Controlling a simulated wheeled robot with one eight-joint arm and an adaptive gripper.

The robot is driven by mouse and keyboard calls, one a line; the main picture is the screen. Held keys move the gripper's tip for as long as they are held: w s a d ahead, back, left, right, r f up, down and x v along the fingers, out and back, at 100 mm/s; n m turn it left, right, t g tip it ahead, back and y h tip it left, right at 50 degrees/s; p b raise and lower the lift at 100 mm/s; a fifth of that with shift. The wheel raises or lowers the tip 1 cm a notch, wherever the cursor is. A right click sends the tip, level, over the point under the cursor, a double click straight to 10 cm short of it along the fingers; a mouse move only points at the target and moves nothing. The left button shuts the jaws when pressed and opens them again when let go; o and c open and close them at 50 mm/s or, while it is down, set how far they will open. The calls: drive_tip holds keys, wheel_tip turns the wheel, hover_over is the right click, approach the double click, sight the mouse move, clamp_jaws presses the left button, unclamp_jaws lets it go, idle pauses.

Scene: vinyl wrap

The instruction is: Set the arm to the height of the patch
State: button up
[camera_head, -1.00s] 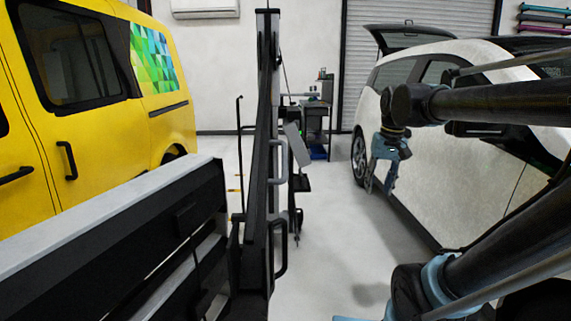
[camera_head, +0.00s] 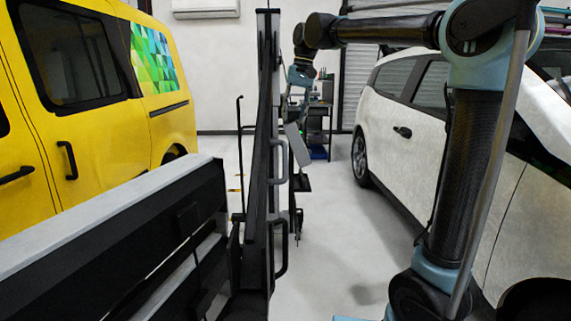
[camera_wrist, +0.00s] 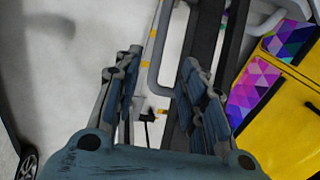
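The patch (camera_head: 153,60) is a green and blue faceted panel on the upper side of the yellow van (camera_head: 178,128), at the left of the head view. In the wrist view a pink and purple faceted pattern (camera_wrist: 250,92) shows on yellow panels at the right; I cannot tell whether it belongs to the same patch.
An air conditioner (camera_head: 205,9) hangs on the back wall.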

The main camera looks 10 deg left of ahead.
sight(286, 158)
drive_tip(key=a+f, duration=0.1)
drive_tip(key=f, duration=0.4)
drive_tip(key=a+f, duration=0.1)
drive_tip(key=f, duration=0.5)
drive_tip(key=s+a+f, duration=0.1)
drive_tip(key=f, duration=0.5)
clamp_jaws()
